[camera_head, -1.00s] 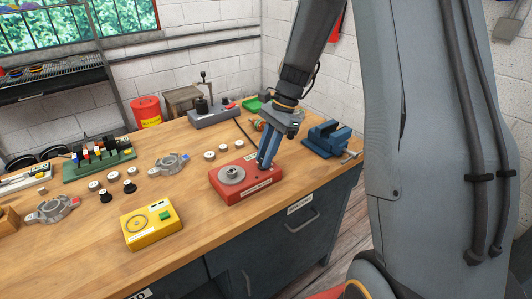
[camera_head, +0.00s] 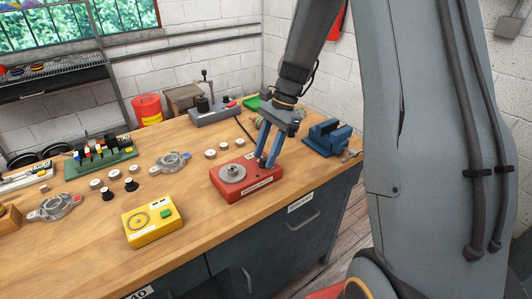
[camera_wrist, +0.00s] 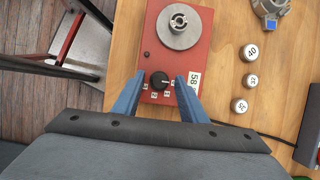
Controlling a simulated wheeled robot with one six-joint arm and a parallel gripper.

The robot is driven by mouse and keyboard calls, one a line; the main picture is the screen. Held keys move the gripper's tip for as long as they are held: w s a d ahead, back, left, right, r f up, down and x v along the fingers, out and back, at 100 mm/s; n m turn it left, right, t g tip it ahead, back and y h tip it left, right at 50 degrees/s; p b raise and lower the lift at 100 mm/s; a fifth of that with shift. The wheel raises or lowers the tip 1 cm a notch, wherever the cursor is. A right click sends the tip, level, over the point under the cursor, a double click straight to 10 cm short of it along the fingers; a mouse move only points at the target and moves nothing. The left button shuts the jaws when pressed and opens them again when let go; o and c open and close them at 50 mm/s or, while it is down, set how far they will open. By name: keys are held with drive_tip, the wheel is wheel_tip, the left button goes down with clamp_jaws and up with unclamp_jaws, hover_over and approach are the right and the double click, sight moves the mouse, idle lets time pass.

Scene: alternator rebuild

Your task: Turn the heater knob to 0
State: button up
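The heater is a red box (camera_head: 246,183) near the front edge of the bench, with a round metal plate on top; it also shows in the wrist view (camera_wrist: 188,55). Its small black knob (camera_wrist: 159,79) has a light pointer mark turned toward the right in the wrist view. Small white labels lie around the knob, too small to read surely. My gripper (camera_wrist: 160,77) has its blue fingers apart, one on each side of the knob, with visible gaps. In the head view my gripper (camera_head: 265,160) is low over the heater's right end, partly hiding the knob.
A yellow box (camera_head: 151,222) with a green button stands left of the heater. A blue vise (camera_head: 325,138) is close on the right. Several small pale cylinders (camera_head: 223,148) and a metal housing (camera_head: 170,161) lie behind. Bare wood lies left of the heater.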

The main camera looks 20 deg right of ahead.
drive_tip(key=b+v, duration=0.2)
drive_tip(key=v, duration=0.5)
drive_tip(key=shift+d+r, duration=0.2)
drive_tip(key=shift+r, duration=0.15)
drive_tip(key=shift+w, duration=0.1)
drive_tip(key=s+a+f+n+t+h, duration=0.1)
drive_tip(key=s+f+n+h, duration=0.1)
drive_tip(key=s+n, duration=0.5)
drive_tip(key=s+a+f+n+t+h, duration=0.1)
drive_tip(key=s+a+f+n+h, duration=0.1)
drive_tip(key=s+f+n, duration=0.2)
drive_tip(key=s+n, duration=0.3)
drive_tip(key=s, duration=0.4)
drive_tip(key=shift+s+a+f+t, duration=0.15)
drive_tip(key=shift+s+f+t, duration=0.1)
drive_tip(key=shift+f+t, duration=0.1)
idle(4.7)
